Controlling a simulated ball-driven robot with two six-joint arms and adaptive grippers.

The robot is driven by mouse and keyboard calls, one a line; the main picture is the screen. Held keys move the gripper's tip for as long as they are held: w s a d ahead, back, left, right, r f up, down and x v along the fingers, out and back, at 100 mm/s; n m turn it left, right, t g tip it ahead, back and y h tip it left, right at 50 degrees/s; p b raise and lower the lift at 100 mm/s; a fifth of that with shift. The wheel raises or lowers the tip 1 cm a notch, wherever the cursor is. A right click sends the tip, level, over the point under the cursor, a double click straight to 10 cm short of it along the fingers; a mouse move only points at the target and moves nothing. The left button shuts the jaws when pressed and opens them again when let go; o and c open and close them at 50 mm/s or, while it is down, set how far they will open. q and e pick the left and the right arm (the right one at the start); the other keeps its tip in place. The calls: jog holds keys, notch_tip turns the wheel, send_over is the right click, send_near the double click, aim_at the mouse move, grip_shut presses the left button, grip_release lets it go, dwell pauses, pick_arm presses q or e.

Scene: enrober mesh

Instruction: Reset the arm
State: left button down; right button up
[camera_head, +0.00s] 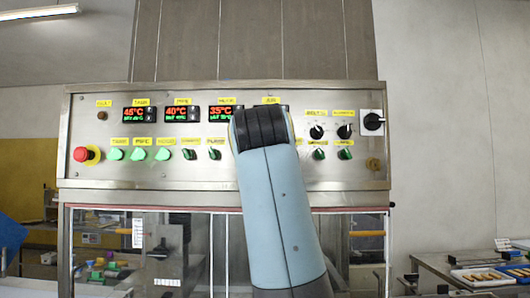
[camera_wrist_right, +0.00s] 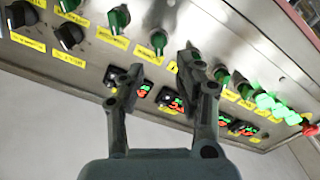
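My right arm rises from the bottom of the head view, a light blue link with a dark joint at its top, in front of the control panel (camera_head: 100,180). It hides my right gripper and part of the panel there. In the right wrist view my right gripper (camera_wrist_right: 162,68) has its two fingers apart, with nothing between them but the panel behind. The panel (camera_wrist_right: 215,40) appears upside down in that view, with green switches and lit displays near the fingers. Whether a finger touches the panel I cannot tell. My left gripper is in neither view.
The panel carries a red emergency stop (camera_head: 86,154), temperature displays (camera_head: 183,113), green buttons and black knobs (camera_head: 344,131). Below it is a glazed machine housing (camera_head: 130,225). A table with a tray (camera_head: 482,277) stands at lower right; a blue object (camera_head: 10,235) is at the left edge.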

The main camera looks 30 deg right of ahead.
jog(key=shift+s+a, duration=0.2)
jog(key=shift+s, duration=0.2)
